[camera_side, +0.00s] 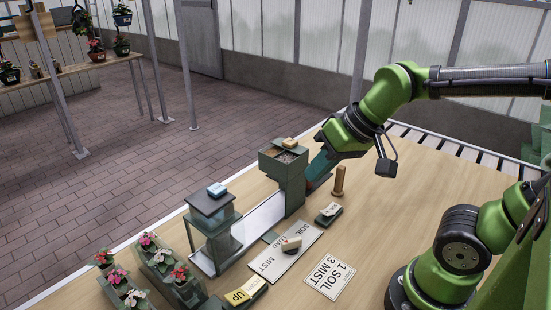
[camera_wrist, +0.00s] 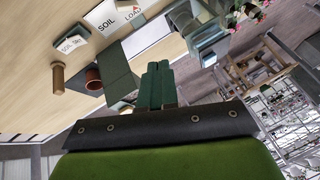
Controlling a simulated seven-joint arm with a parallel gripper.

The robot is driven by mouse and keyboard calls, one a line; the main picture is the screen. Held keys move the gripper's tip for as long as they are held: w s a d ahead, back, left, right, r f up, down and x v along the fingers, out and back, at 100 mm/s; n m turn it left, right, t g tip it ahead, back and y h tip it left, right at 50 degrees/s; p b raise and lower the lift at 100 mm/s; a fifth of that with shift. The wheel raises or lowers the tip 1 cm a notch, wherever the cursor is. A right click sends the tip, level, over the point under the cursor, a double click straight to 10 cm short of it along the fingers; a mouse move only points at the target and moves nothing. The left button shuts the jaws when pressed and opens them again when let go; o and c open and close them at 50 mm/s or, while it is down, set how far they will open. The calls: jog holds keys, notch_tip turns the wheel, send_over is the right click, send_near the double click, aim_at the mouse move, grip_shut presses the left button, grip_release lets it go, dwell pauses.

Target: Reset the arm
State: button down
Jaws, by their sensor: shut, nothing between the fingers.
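My gripper (camera_side: 314,178) is at the right side of the dark green box tower (camera_side: 291,180) in the side view, partly hidden by its own wrist. In the wrist view its teal fingers (camera_wrist: 157,84) are together with nothing between them. The tower (camera_wrist: 121,72) shows just left of the fingers there; I cannot tell whether they touch it. A reddish-brown cylinder (camera_wrist: 93,79) is beside the tower in the wrist view. A wooden peg (camera_side: 339,181) stands upright on the table, right of my gripper in the side view.
A labelled block (camera_side: 329,214) and a printed card (camera_side: 330,280) lie on the table. A white mat (camera_side: 271,264) carries another block. A second grey-green tower (camera_side: 212,226), a yellow UP block (camera_side: 246,291) and flower planters (camera_side: 157,261) are left. The table's right middle is clear.

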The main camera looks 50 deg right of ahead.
jog(key=shift+s+d+r+m+t, duration=0.2)
jog(key=shift+s+d+t, duration=0.15)
jog(key=shift+s, duration=0.25)
jog(key=shift+s+d+r+m+t, duration=0.1)
jog(key=shift+s+d+r+t, duration=0.15)
jog(key=shift+s+d, duration=0.3)
